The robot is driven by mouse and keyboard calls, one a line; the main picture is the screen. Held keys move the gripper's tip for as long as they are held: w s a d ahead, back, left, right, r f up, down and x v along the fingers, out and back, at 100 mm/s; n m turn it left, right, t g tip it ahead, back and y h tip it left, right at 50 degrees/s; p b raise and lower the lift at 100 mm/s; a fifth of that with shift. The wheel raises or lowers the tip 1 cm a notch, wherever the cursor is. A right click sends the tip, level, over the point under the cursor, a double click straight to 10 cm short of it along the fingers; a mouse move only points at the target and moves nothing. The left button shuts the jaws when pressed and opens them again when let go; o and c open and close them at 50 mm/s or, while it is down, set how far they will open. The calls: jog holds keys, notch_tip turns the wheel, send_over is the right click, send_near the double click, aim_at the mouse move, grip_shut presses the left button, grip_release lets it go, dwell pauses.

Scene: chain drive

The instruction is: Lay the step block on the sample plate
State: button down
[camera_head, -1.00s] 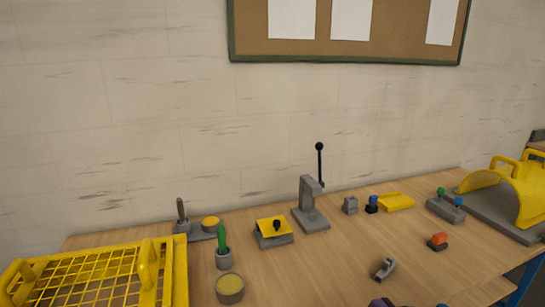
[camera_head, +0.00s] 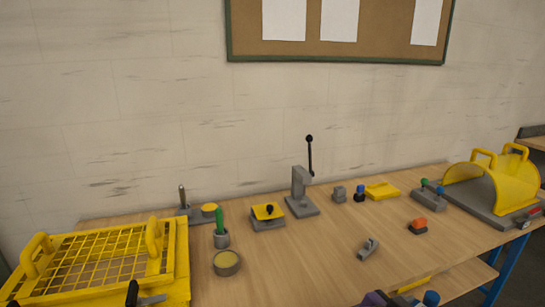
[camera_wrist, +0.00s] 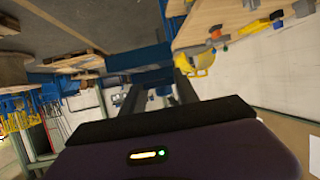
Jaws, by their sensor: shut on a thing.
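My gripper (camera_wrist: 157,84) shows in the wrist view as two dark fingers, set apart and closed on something. A dark blue blocky shape (camera_wrist: 152,76) shows between the fingertips. I take it for the step block, though its outline blends with the background. In the head view only my purple wrist shows at the bottom edge; the fingers and their load are out of frame. I cannot tell for sure which thing is the sample plate. A flat yellow piece (camera_head: 382,190) lies at the back right of the table, apart from my gripper.
A yellow mesh crate (camera_head: 95,260) fills the table's left. A grey lever press (camera_head: 301,195) stands at the back middle. A grey fitting (camera_head: 368,249) and an orange-topped block (camera_head: 418,226) lie at right. A yellow guard (camera_head: 495,184) stands far right.

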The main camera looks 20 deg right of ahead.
jog(key=w+a+f+n+t+y, duration=0.6)
jog(key=w+a+f+n+t, duration=0.1)
jog(key=w+a+n+t, duration=0.25)
jog(key=s+a+f+n+y, duration=0.3)
jog(key=s+a+f, duration=0.2)
jog(key=f, duration=0.2)
jog(key=s+a+f+n+t+y, duration=0.1)
jog(key=s+a+f+n+y, duration=0.2)
jog(key=f, duration=0.4)
jog(key=s+a+y, duration=0.1)
jog(key=s+a, duration=0.1)
jog(key=shift+s+a, duration=0.2)
jog(key=shift+a, duration=0.15)
jog(key=shift+t, duration=0.25)
